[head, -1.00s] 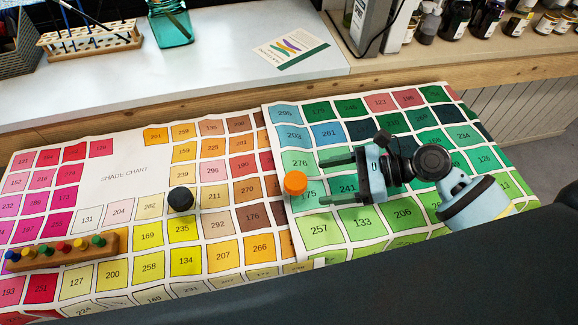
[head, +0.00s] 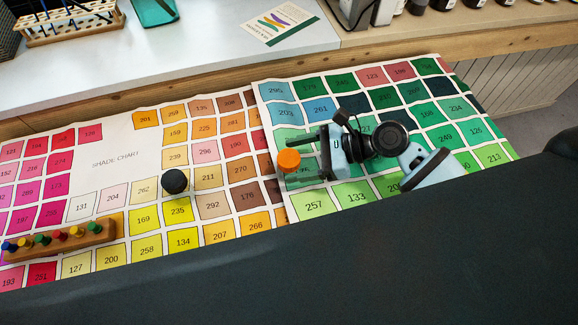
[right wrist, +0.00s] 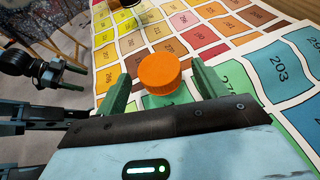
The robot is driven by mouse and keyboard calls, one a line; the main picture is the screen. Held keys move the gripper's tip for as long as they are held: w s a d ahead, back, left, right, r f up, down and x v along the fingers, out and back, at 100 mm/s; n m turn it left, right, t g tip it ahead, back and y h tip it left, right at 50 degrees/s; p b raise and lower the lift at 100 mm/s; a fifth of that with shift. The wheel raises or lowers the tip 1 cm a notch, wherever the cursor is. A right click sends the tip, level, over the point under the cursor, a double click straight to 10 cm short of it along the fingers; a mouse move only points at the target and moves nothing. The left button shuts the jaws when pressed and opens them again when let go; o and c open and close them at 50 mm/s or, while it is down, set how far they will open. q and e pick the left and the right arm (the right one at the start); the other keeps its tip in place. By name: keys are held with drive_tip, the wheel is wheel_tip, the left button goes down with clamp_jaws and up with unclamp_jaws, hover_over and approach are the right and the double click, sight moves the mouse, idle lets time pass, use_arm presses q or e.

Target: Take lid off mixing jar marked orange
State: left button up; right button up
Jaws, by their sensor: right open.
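The jar marked orange shows as a round orange lid (head: 289,160) in the head view, upright on the green half of the shade chart (head: 314,205). The jar's body is mostly hidden under the lid. My right gripper (head: 291,158) is open, with one finger on each side of the orange jar. In the right wrist view the orange lid (right wrist: 160,71) sits between the two green fingertips, with a gap at each side. My left gripper is not in the head view; dark arm parts at the left of the right wrist view are unclear.
A dark-lidded jar (head: 175,181) stands to the left on the chart. A wooden block with colored pegs (head: 60,240) lies at the far left. A brush rack (head: 70,25), a card (head: 278,22) and bottles stand on the back counter. The chart around the orange jar is clear.

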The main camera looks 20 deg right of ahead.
drive_tip(key=shift+x, duration=1.05)
drive_tip(key=c, duration=0.9)
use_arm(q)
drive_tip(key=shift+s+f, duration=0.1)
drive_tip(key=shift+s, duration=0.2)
use_arm(e)
drive_tip(key=shift+c, duration=1.1)
drive_tip(key=shift+r, duration=0.2)
drive_tip(key=shift+r, duration=0.65)
wheel_tip(320, 180, up, 2)
drive_tip(key=shift+r+p, duration=0.15)
drive_tip(key=shift+p, duration=0.25)
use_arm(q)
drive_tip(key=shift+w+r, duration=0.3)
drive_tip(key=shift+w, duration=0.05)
use_arm(e)
drive_tip(key=s+d+r, duration=0.1)
drive_tip(key=s+d, duration=0.8)
drive_tip(key=s, duration=0.4)
drive_tip(key=shift+d, duration=0.2)
